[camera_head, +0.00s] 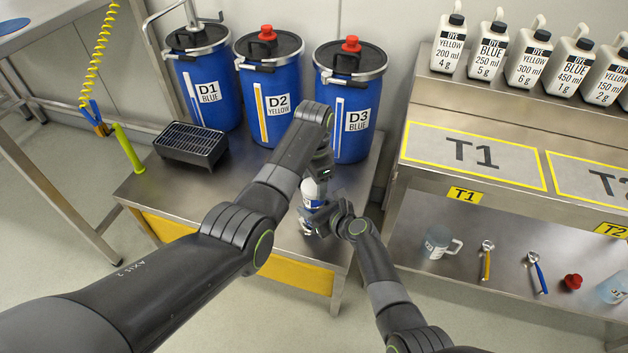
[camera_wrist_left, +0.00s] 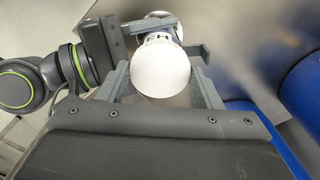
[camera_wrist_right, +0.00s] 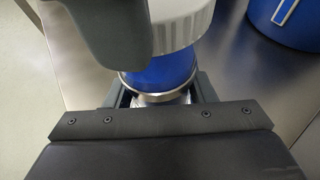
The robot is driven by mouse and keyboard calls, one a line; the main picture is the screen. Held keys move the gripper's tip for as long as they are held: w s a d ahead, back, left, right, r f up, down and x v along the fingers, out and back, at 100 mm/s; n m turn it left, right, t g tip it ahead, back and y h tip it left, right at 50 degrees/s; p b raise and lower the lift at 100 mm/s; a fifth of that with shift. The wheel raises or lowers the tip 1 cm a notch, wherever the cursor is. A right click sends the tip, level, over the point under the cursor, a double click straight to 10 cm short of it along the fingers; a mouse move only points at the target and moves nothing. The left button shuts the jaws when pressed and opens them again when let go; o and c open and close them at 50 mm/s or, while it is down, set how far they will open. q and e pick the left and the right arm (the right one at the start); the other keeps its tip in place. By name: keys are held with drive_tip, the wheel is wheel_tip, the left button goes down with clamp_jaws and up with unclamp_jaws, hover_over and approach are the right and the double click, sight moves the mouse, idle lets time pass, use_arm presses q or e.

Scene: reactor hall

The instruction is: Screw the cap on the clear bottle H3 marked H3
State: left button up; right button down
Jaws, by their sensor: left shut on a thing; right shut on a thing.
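A bottle with blue contents (camera_wrist_right: 160,75) and a white ribbed cap (camera_wrist_right: 182,22) on top is held between my two hands over the front of the drum bench. In the head view the white cap (camera_head: 311,188) shows above the blue part; my arms hide much of both. My left gripper (camera_head: 317,178) is shut on the cap from above; the left wrist view shows the cap's round white top (camera_wrist_left: 160,66) between its fingers. My right gripper (camera_head: 322,217) is shut on the bottle below the cap.
Blue drums D1 (camera_head: 208,85), D2 (camera_head: 268,95) and D3 (camera_head: 346,110) stand behind. A black grated box (camera_head: 190,145) is at left. The right bench's lower shelf holds a clear jug (camera_head: 437,243), yellow and blue tools (camera_head: 487,262), a red cap (camera_head: 573,282) and a clear container (camera_head: 613,289).

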use_arm(q)
drive_tip(key=m, duration=1.8)
drive_tip(key=shift+m, duration=0.3)
drive_tip(key=m, duration=0.5)
drive_tip(key=o, duration=0.9)
drive_tip(key=shift+o, duration=0.2)
